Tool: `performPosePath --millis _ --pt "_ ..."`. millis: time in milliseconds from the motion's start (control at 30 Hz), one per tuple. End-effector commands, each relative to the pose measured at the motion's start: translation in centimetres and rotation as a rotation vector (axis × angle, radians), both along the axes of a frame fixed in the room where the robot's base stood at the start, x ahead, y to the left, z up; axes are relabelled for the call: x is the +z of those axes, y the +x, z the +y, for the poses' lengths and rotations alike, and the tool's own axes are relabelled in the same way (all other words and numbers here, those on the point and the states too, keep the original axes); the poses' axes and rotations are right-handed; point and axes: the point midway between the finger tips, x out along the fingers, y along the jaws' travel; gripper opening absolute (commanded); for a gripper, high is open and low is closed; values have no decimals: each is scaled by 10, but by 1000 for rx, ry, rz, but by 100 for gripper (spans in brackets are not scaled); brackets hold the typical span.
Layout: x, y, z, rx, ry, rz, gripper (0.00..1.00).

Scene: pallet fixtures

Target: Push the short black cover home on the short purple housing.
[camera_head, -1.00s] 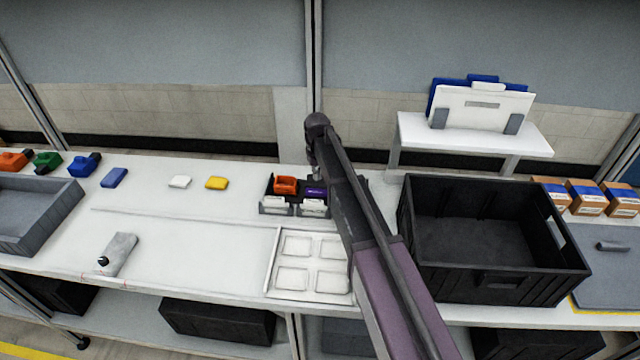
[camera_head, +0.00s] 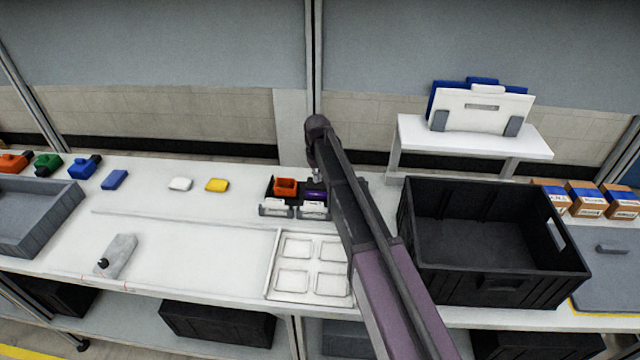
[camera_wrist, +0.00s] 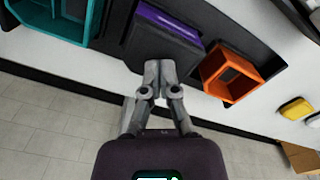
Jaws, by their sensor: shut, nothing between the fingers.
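The short purple housing (camera_head: 314,194) sits in the dark fixture at the bench's back, partly hidden by my arm. In the wrist view it shows as a purple strip (camera_wrist: 168,21). A dark block beside and over it looks like the short black cover (camera_wrist: 138,38). My gripper (camera_wrist: 158,66) is shut and empty, its fingertips at the dark block's near edge. They seem to touch it, but contact is unclear. I cannot tell how fully the cover is seated. In the head view the fingertips are hidden behind my arm.
An open orange housing (camera_wrist: 231,73) stands right of the purple one in the wrist view, and an open teal housing (camera_wrist: 42,20) stands left. A white tray (camera_head: 272,267) lies in front of the fixture. A black crate (camera_head: 490,283) stands to the right.

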Motion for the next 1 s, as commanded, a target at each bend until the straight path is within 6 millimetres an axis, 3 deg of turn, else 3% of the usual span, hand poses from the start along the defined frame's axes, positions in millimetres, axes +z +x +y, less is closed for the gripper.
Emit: performPosePath --millis 1000 --pt "60 0 -1 -1 0 0 0"
